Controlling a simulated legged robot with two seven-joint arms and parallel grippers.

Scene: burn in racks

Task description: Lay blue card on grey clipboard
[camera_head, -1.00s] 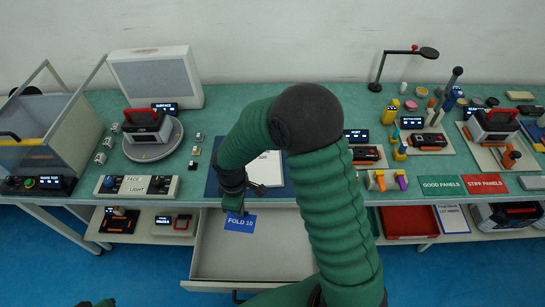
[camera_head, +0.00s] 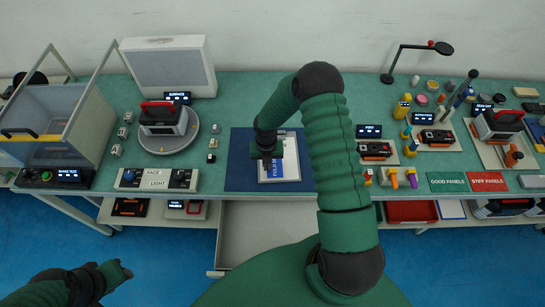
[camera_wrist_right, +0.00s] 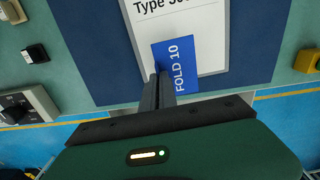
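The blue card (camera_head: 279,170), marked FOLD 10, is at the jaws of my right gripper (camera_head: 268,156). In the right wrist view the card (camera_wrist_right: 178,62) sticks out from the fingertips (camera_wrist_right: 160,88), which look closed on its near edge. The grey clipboard (camera_head: 292,152) with a white printed sheet lies on a dark blue mat. The card overlaps the lower part of the clipboard (camera_wrist_right: 214,45); whether it touches the sheet cannot be told. My left gripper (camera_head: 120,273) is low at the left, away from the bench, and its jaws are unclear.
The dark blue mat (camera_head: 240,160) lies at the bench's front edge above an open, empty-looking drawer (camera_head: 260,230). A turntable with a device (camera_head: 163,125) stands left. Device trays (camera_head: 376,149) and coloured tools stand right. A FACE/LIGHT switch panel (camera_head: 157,179) is at front left.

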